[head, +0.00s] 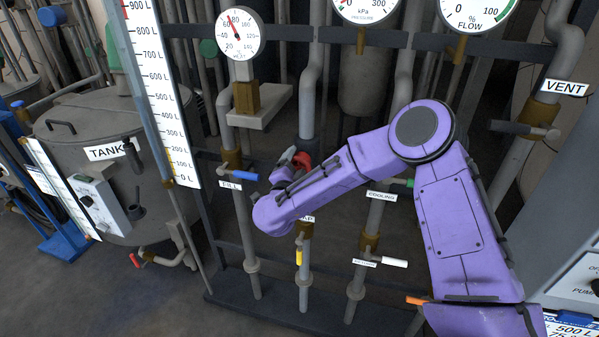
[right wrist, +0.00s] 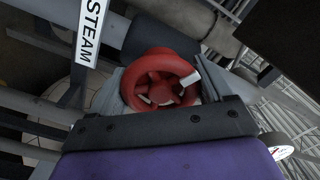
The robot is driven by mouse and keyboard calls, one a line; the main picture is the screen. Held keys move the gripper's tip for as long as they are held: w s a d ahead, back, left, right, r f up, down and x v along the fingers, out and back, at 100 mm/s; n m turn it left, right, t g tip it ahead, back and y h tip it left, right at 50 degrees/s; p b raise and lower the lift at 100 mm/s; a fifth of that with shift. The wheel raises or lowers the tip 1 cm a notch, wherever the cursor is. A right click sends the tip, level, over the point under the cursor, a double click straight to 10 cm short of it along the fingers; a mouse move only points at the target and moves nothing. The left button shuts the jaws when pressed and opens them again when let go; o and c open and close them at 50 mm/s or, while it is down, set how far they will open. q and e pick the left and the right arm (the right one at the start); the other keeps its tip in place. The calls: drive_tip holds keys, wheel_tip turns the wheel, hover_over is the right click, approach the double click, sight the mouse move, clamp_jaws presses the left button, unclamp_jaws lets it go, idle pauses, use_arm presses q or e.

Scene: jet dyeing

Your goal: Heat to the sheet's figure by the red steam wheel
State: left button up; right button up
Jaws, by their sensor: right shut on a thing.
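The red steam wheel (right wrist: 161,82) sits between the fingers of my right gripper (right wrist: 165,92) in the right wrist view, with a white mark on its rim at the right. The gripper is shut on the wheel. The STEAM label (right wrist: 91,30) is left of the wheel in the wrist view. A round temperature dial (head: 239,34) with a red needle hangs above. The sheet cannot be made out surely. My left gripper is out of view.
The FILL pipe has a blue lever (head: 238,175). A yellow lever (head: 299,257) and a white lever (head: 394,262) sit lower down. The tank (head: 100,130) and level scale (head: 160,90) stand left. The VENT valve (head: 530,130) and a panel (head: 575,280) stand right.

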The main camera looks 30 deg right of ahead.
drive_tip(key=m+b, duration=0.3)
drive_tip(key=shift+f+m, duration=0.3)
drive_tip(key=m+b, duration=0.7)
drive_tip(key=b, duration=0.1)
drive_tip(key=shift+r+m, duration=0.1)
drive_tip(key=shift+m, duration=0.3)
drive_tip(key=shift+r+m+b, duration=0.15)
drive_tip(key=shift+m+b, duration=0.45)
drive_tip(key=shift+r, duration=0.1)
drive_tip(key=o, duration=1)
drive_tip(key=shift+a, duration=0.1)
drive_tip(key=shift+c, duration=0.2)
drive_tip(key=b+v, duration=0.2)
drive_tip(key=v, duration=0.8)
drive_tip(key=shift+a, duration=0.15)
